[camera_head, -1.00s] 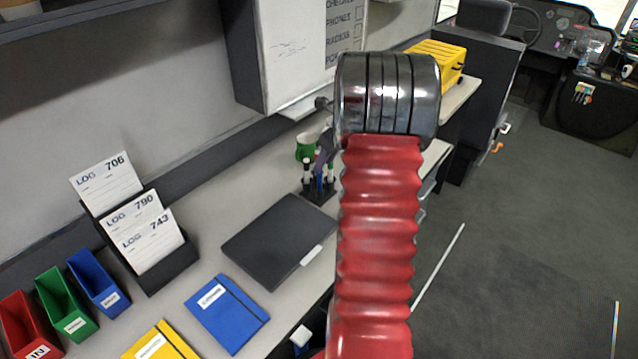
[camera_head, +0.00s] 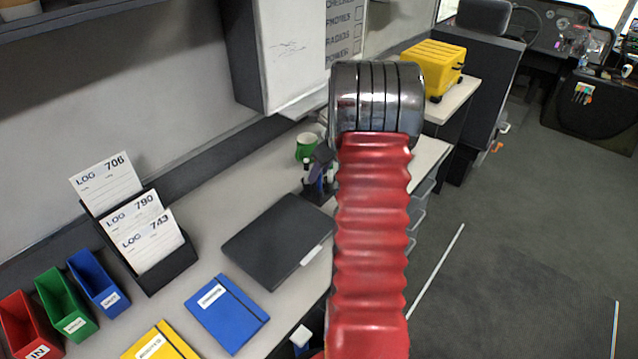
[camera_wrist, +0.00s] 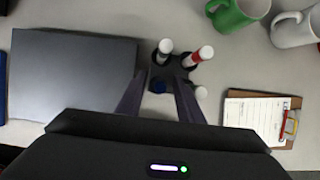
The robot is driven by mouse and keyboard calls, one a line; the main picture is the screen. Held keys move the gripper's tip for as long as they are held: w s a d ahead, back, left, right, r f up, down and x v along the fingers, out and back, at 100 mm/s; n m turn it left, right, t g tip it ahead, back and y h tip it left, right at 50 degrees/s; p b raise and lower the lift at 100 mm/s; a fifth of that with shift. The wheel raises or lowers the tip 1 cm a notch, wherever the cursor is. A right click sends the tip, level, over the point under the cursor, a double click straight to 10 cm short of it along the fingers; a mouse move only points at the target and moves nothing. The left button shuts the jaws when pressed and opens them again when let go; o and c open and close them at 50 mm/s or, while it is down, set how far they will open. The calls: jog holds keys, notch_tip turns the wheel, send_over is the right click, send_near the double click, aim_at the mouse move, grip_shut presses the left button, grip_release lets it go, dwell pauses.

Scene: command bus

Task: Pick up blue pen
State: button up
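The blue pen (camera_wrist: 157,87) shows in the wrist view as a small dark-blue end, low between my two fingers. It stands in a dark pen holder (camera_wrist: 178,66) beside a red-and-white pen (camera_wrist: 204,53) and other white-bodied pens. My gripper (camera_wrist: 160,77) is open, its fingers to the left and right of the blue pen, with no contact visible. In the head view my gripper (camera_head: 322,155) is partly behind my arm, over the pen holder (camera_head: 318,193). I cannot tell the blue pen apart there.
A closed laptop (camera_head: 278,240) lies left of the holder. Green (camera_wrist: 235,12) and white (camera_wrist: 295,28) mugs stand behind and right of it. A clipboard (camera_wrist: 262,115) lies to the right. A blue notebook (camera_head: 227,313) and file boxes are further along the desk.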

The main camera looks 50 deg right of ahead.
jog(key=shift+c, duration=0.7)
grip_shut()
notch_tip(320, 180, up, 10)
jog(key=shift+r, duration=0.1)
dwell(0.3)
dwell(0.5)
